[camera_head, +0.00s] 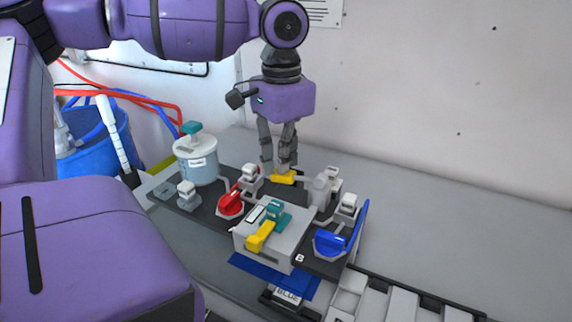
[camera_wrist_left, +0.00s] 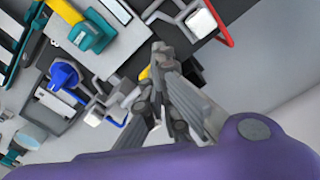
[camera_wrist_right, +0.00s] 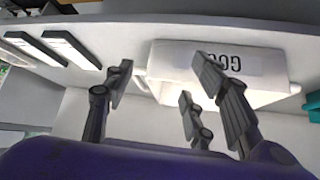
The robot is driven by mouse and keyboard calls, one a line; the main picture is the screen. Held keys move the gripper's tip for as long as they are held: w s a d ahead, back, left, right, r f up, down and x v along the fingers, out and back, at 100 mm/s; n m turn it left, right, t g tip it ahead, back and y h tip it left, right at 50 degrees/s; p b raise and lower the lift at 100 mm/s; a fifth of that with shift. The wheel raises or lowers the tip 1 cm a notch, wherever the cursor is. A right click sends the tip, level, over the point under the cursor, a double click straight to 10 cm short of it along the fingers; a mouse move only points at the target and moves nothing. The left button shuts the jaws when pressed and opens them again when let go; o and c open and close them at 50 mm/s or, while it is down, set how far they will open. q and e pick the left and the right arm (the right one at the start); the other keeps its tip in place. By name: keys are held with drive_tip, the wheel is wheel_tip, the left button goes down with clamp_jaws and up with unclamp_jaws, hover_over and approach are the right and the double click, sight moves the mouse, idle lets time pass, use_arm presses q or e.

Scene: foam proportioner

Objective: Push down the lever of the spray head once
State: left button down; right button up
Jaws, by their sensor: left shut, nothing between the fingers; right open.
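My left gripper (camera_head: 279,168) points straight down and is shut and empty. Its fingertips are at a small yellow lever-like part (camera_head: 284,178) at the back of the dark panel; I cannot tell whether they touch it. In the left wrist view, the shut fingers (camera_wrist_left: 160,62) cover most of this part, and only a yellow edge (camera_wrist_left: 145,73) shows. I cannot make out the spray head's full shape behind them. My right gripper (camera_wrist_right: 165,82) is open and empty in the right wrist view, with a white box lettered upside down (camera_wrist_right: 170,90) beyond it.
A grey box (camera_head: 285,245) with a yellow handle (camera_head: 260,236) and teal part stands in front. A red knob (camera_head: 231,205), a blue handle (camera_head: 331,243) and a lidded canister (camera_head: 196,163) stand around. The grey surface at right (camera_head: 450,220) is clear.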

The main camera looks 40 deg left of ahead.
use_arm(q)
wheel_tip(320, 180, up, 6)
drive_tip(key=shift+f+p, duration=0.2)
drive_tip(key=shift+p, duration=0.25)
drive_tip(key=shift+r, duration=0.7)
use_arm(e)
drive_tip(key=shift+w+r, duration=0.35)
drive_tip(key=shift+r, duration=0.45)
drive_tip(key=shift+w+r, duration=0.1)
drive_tip(key=shift+w, duration=0.15)
drive_tip(key=shift+w+r, duration=0.15)
drive_tip(key=shift+w, duration=0.1)
drive_tip(key=shift+s, duration=0.15)
drive_tip(key=shift+s+f, duration=0.25)
drive_tip(key=shift+s, duration=0.15)
